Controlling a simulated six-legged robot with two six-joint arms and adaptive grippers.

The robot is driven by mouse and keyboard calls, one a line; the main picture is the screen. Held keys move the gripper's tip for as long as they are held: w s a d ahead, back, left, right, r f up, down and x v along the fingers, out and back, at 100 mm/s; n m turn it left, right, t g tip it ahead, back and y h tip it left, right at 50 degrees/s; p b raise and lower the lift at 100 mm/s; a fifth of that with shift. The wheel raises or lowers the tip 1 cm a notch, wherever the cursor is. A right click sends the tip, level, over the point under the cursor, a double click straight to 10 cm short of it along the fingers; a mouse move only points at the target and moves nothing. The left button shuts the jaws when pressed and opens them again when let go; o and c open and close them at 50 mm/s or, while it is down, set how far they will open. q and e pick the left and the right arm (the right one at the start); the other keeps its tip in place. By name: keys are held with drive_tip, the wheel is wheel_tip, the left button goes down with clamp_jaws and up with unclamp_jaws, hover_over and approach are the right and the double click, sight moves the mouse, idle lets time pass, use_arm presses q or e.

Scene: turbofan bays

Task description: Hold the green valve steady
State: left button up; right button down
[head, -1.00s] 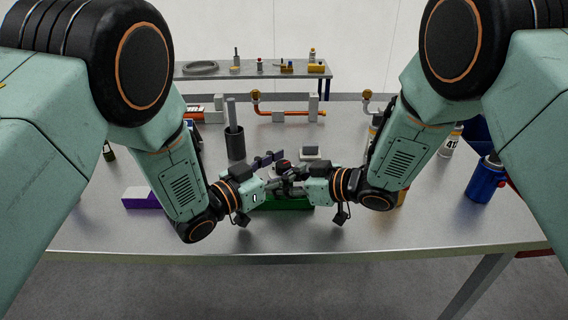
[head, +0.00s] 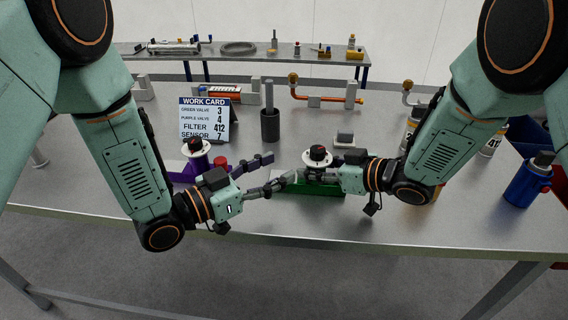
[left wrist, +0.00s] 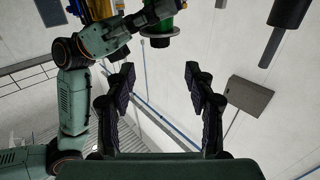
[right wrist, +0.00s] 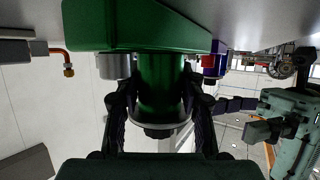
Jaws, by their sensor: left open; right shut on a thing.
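The green valve has a green base (head: 308,188) and a white disc with a black knob (head: 318,156) on top. It stands upright near the table's front edge. My right gripper (head: 308,174) is shut on it from the right. In the right wrist view the fingers (right wrist: 160,108) close around the green body (right wrist: 160,80), below the green base (right wrist: 140,25) in that picture. My left gripper (head: 276,172) is open and empty, just left of the valve. The left wrist view shows its fingers (left wrist: 160,85) spread apart, with the green valve (left wrist: 160,22) beyond them.
A purple valve (head: 185,170) with a similar knob stands left, before the work card (head: 208,120). A dark cylinder (head: 270,125) with a grey rod stands behind. A blue can (head: 524,185) is at the right. The front strip of the table is mostly bare.

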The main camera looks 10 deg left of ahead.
sight(311, 154)
use_arm(q)
drive_tip(key=shift+s, duration=0.15)
drive_tip(key=shift+t, duration=0.3)
drive_tip(key=x, duration=1.2)
drive_tip(key=shift+f, duration=0.4)
drive_tip(key=shift+c, duration=0.2)
clamp_jaws()
idle(0.4)
